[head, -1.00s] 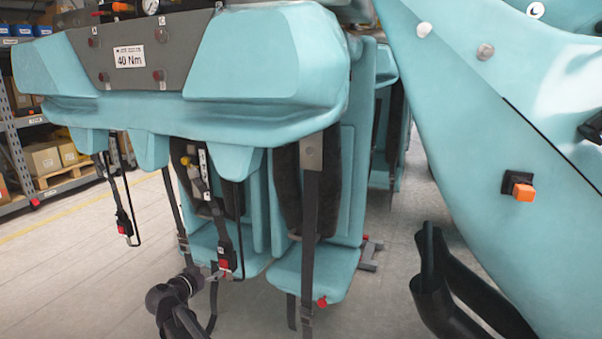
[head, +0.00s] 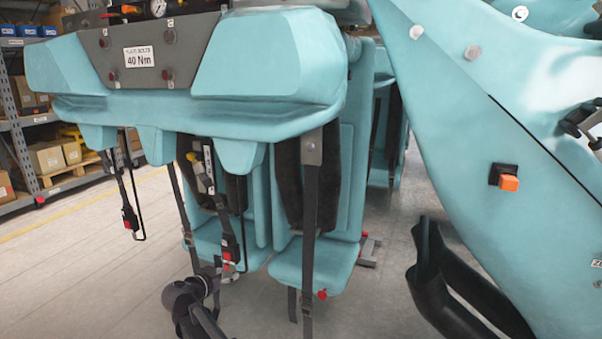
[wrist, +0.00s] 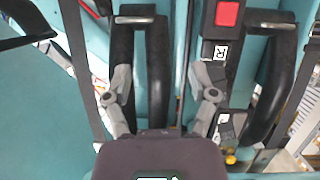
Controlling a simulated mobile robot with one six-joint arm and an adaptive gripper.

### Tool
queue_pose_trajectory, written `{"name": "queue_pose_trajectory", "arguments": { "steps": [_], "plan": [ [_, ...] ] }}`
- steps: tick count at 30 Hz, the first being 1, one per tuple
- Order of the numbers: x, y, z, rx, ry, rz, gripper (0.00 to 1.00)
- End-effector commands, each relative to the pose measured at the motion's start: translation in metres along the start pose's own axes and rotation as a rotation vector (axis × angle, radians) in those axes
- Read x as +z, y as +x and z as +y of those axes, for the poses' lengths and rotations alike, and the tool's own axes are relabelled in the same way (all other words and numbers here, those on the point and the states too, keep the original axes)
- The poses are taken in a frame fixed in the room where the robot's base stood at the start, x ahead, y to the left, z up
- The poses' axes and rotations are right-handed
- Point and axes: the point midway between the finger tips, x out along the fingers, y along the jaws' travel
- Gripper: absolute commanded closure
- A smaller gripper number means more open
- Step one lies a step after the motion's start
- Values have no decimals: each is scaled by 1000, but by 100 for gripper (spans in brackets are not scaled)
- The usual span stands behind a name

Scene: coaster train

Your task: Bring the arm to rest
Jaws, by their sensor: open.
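My gripper (head: 217,272) shows small and dark at the bottom of the head view, below the hanging straps of the teal seats (head: 312,268). In the wrist view my gripper (wrist: 163,78) has its two grey fingers spread apart with nothing held between them. A black padded loop (wrist: 155,55) shows beyond the fingers; whether they touch it I cannot tell. A red button on a black buckle (wrist: 227,13) and a white R label (wrist: 220,52) lie beyond the right finger.
A teal overhead housing (head: 265,60) with a 40 Nm label hangs above the seats. A strap with a red-button buckle (head: 229,255) hangs close to my gripper. A large teal panel (head: 470,130) and a black loop (head: 455,290) stand right. Floor (head: 80,270) is open left.

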Motion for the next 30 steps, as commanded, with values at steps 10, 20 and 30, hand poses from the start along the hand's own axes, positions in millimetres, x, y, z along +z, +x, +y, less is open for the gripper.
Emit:
{"name": "queue_pose_trajectory", "arguments": {
  "steps": [10,20,30],
  "plan": [
    [17,37,70,88,-75,-151,26],
    [53,76,187,162,-196,-449,26],
    [94,82,294,118,-288,-772,26]
  ]
}}
